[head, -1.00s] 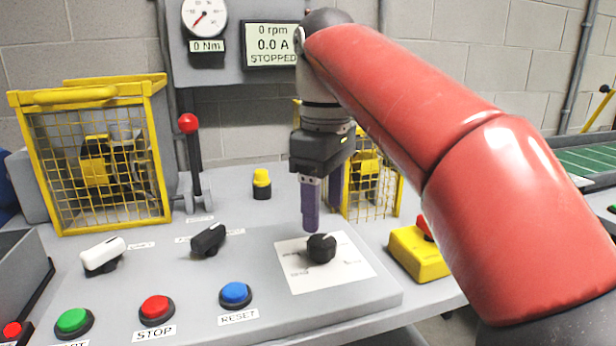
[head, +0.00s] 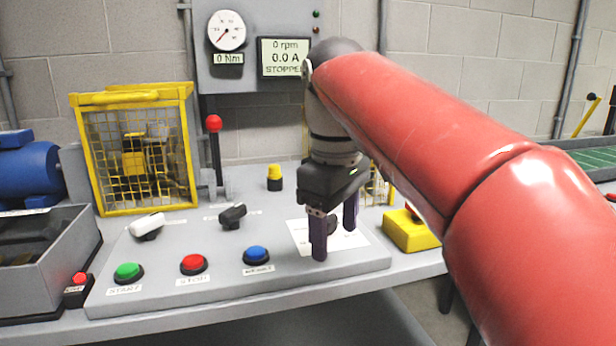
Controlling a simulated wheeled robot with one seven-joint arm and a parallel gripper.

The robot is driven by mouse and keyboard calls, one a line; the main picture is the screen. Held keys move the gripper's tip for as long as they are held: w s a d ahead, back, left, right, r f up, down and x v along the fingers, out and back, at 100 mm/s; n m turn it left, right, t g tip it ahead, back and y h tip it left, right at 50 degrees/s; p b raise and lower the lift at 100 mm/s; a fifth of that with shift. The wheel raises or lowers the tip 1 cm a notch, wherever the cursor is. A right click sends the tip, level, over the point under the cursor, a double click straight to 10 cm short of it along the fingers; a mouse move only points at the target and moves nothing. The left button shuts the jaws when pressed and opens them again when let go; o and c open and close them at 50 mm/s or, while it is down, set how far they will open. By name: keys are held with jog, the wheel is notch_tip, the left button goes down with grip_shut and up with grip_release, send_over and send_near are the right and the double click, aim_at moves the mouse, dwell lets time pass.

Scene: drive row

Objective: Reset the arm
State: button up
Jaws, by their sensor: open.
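My gripper (head: 335,238) hangs from my red arm, pointing down over the right part of the sloped grey control panel (head: 170,260). Its two purple fingers are spread apart with nothing between them that I can make out. A black rotary knob (head: 333,226) on a white card (head: 300,236) sits behind the fingers and is partly hidden. I cannot tell whether a finger touches the card. The blue reset button (head: 256,255) is left of the fingers.
Red (head: 193,263) and green (head: 128,271) buttons, a white switch (head: 147,225) and a black switch (head: 232,216) are on the panel. Behind stand a yellow cage (head: 137,150) and a red-knobbed lever (head: 214,150). A yellow box (head: 410,232) is at right.

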jog(key=s+d+f+m+t, duration=0.2)
jog(key=s+d+f+m, duration=0.3)
jog(key=f, duration=0.5)
jog(key=s+d+f+m+t, duration=0.2)
jog(key=s+d+f+m, duration=0.3)
jog(key=f, duration=0.5)
jog(key=s+d, duration=0.1)
jog(key=s, duration=0.1)
jog(key=shift+s+d+f+m+t, duration=0.3)
jog(key=shift+f+m+t, duration=0.1)
